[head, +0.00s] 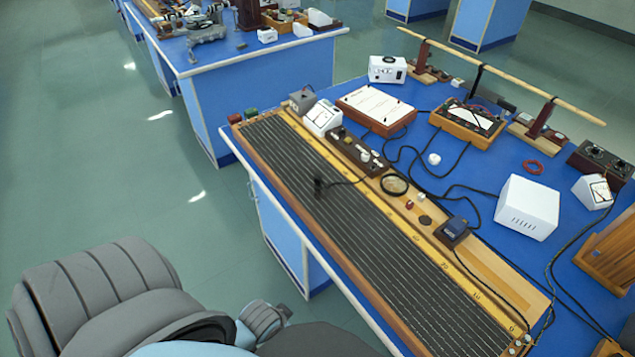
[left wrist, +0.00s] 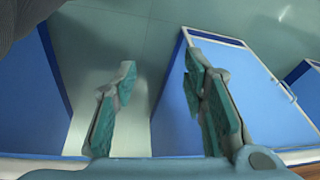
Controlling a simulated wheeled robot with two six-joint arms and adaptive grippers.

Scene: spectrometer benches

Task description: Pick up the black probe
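The black probe (head: 319,187) is a small dark piece on the long ribbed wire board (head: 380,270), in the head view. A thin dark cable runs from it to the right. My left gripper (left wrist: 160,75) is open and empty in the left wrist view, its two teal-padded fingers apart above floor and blue cabinets. In the head view my left arm is at the bottom left, off the bench and well apart from the probe. The left wrist view does not show the probe. My right gripper is in neither view.
Beside the board's right edge lie a ring-shaped lens (head: 394,184) and a blue-topped key block (head: 453,230). A white box (head: 527,207), a wooden-framed meter (head: 467,124) and loose cables crowd the blue bench. Green floor (head: 130,190) lies open to the left.

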